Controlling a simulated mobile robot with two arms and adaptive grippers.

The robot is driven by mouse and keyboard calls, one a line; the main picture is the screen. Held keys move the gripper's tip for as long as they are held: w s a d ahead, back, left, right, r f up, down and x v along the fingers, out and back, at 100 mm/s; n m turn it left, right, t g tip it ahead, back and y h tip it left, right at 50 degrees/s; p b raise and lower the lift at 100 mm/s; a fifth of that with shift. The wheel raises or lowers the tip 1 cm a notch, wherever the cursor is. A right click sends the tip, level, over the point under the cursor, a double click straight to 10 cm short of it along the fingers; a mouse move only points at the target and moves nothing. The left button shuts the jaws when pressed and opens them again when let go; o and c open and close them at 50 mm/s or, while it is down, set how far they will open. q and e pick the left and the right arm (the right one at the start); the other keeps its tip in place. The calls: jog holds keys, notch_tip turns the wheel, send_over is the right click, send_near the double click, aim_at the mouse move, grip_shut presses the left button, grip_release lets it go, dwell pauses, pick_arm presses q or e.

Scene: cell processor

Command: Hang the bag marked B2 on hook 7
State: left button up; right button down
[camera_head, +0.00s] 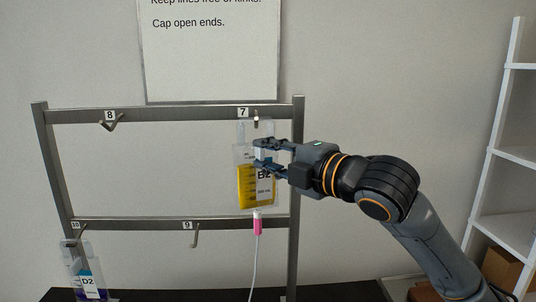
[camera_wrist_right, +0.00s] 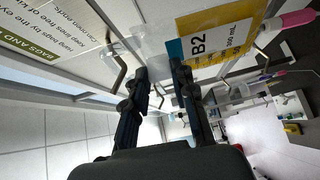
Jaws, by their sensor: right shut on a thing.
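The bag marked B2 (camera_head: 244,188) is clear with yellow contents, a white label and a pink port with a tube below. It hangs upright just under hook 7 (camera_head: 256,119), its clear top overlapping the hook in the head view. I cannot tell whether the hook passes through the bag's hole. My right gripper (camera_head: 259,155) is shut on the upper part of the bag, coming from the right. In the right wrist view, the B2 label (camera_wrist_right: 208,42) shows beside the fingers (camera_wrist_right: 160,72), and a bent metal hook (camera_wrist_right: 117,68) is to their left. My left gripper is not in view.
The metal rack (camera_head: 180,114) also carries hook 8 (camera_head: 110,124), empty, hook 9 (camera_head: 195,236), empty, and hook 10 with bag D2 (camera_head: 88,282). A sign (camera_head: 210,60) is on the wall above. White shelves (camera_head: 505,155) stand at the right.

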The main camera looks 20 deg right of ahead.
jog(key=shift+f, duration=0.15)
jog(key=c, duration=1)
grip_release()
jog(key=o, duration=0.5)
jog(key=v, duration=0.7)
jog(key=shift+b, duration=0.4)
